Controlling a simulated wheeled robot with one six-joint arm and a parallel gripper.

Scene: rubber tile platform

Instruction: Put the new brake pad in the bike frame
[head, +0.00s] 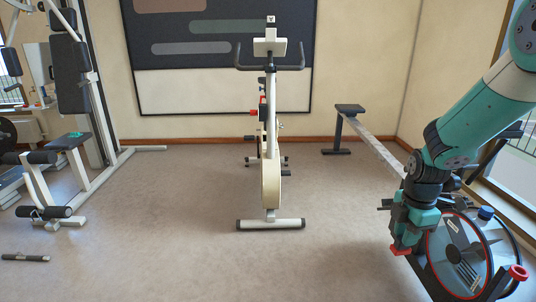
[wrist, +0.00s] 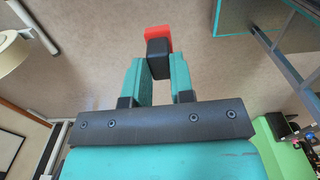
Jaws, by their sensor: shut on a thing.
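My gripper (wrist: 158,68) is shut on a small black block with a red end, which looks like the brake pad (wrist: 158,48). The pad sticks out beyond the teal fingertips. In the head view my gripper (head: 404,238) hangs at the lower right, pointing down, with the red end (head: 402,250) showing below it. The exercise bike (head: 270,185) stands upright in the middle, facing me, well to the left of my gripper. Red parts (head: 262,100) show on its left side. The place for the pad in its frame cannot be made out.
A rowing machine with a dark flywheel (head: 458,258) is close beside my gripper on the right. A multi-gym with a padded bench (head: 68,141) stands at the left. A short dark bar (head: 25,258) lies on the floor. The floor between bike and gripper is clear.

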